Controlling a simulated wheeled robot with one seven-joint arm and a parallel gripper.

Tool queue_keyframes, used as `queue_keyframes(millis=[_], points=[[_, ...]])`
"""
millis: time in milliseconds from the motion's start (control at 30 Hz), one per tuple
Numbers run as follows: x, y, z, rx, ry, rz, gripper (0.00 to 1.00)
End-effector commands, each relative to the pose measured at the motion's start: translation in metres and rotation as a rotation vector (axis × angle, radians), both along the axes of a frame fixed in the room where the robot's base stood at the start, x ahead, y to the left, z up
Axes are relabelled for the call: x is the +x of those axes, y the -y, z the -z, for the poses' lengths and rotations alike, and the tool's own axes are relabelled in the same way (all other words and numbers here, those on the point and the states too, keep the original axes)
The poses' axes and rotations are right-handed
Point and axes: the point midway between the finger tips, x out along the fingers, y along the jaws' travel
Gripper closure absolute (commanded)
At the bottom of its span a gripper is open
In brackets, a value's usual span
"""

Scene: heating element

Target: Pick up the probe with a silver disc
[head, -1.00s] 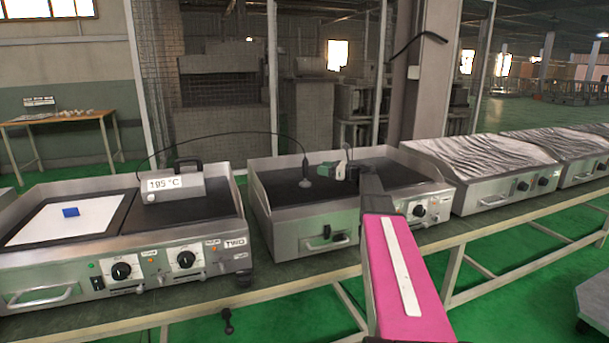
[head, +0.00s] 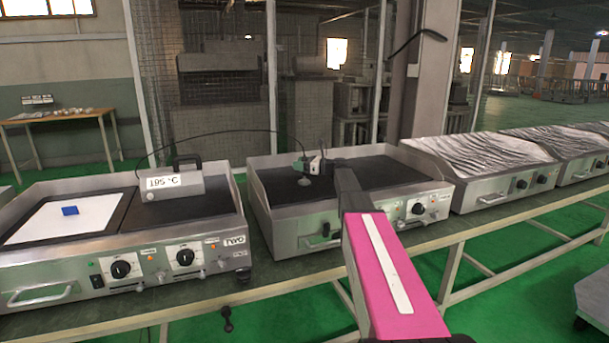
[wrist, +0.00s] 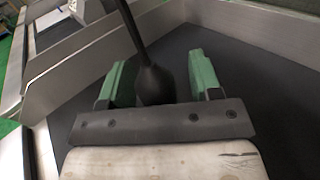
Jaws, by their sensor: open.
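The probe stands upright on the dark plate of the middle griddle (head: 385,172). Its small silver disc (head: 304,182) shows just below my gripper (head: 306,164) in the head view. In the wrist view, the probe's black handle (wrist: 153,82) lies between the green fingers of my gripper (wrist: 157,75). The fingers are open, one on each side of the handle, with a visible gap on the right. The handle is nearer the left finger; I cannot tell if they touch. The disc is hidden in the wrist view.
A black cable (head: 225,132) arcs from the probe to a temperature display box (head: 172,186) on the left griddle (head: 215,238). The middle griddle's raised metal walls stand near my gripper.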

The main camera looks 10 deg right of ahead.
Motion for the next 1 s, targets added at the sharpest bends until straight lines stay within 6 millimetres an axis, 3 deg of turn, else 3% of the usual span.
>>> queue_keyframes(millis=[167, 333, 767, 1000], points=[[0.0, 0.0, 0.0, 0.0, 0.0, 0.0, 0.45], [0.0, 0.0, 0.0, 0.0, 0.0, 0.0, 1.0], [0.0, 0.0, -0.005, 0.0, 0.0, 0.0, 1.0], [0.0, 0.0, -0.032, 0.0, 0.002, 0.0, 1.0]])
